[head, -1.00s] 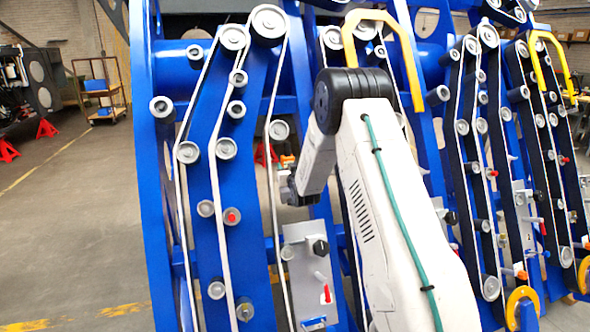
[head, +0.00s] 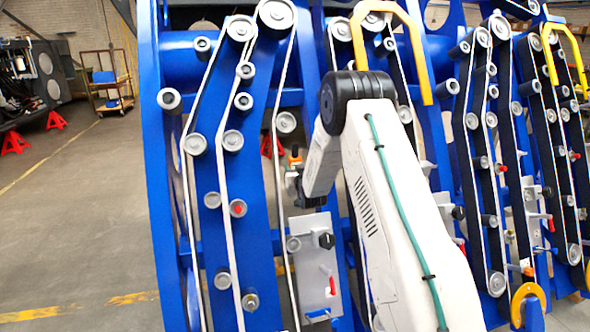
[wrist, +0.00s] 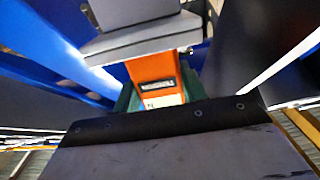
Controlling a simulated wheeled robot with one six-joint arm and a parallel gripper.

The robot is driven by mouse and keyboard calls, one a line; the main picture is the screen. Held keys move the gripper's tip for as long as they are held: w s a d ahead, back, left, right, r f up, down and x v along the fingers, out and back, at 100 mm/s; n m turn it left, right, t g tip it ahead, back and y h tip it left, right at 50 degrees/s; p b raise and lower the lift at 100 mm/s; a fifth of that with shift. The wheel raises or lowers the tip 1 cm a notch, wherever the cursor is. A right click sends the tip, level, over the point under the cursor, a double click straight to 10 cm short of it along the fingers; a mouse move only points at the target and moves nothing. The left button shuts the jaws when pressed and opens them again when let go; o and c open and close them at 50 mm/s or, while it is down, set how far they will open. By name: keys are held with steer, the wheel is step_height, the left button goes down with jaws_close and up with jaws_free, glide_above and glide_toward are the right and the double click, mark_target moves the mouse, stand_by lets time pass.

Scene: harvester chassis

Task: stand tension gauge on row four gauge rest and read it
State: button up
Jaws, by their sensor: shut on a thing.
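My gripper (wrist: 160,88) is shut on the tension gauge (wrist: 155,82), an orange body with a dark label strip and green edges between two grey finger pads in the wrist view. In the head view my white arm reaches in front of the blue chassis, and its end (head: 300,188) is beside a tall belt row. A small orange bit (head: 295,158) shows just above the arm's end and looks like part of the gauge. Much of the gauge is hidden by the pads. I cannot tell which part is the row four gauge rest.
A grey plate (head: 315,270) with a black knob and a red handle is below the arm's end. Belt rows with rollers (head: 233,141) stand close on both sides. A yellow hoop (head: 402,40) is above. Open floor (head: 85,225) lies at left.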

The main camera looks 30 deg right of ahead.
steer(key=shift+f, duration=0.2)
steer(key=o, duration=1.2)
steer(key=shift+f, duration=0.1)
steer(key=v, duration=0.7)
steer(key=shift+s+a, duration=0.15)
steer(key=shift+s, duration=0.25)
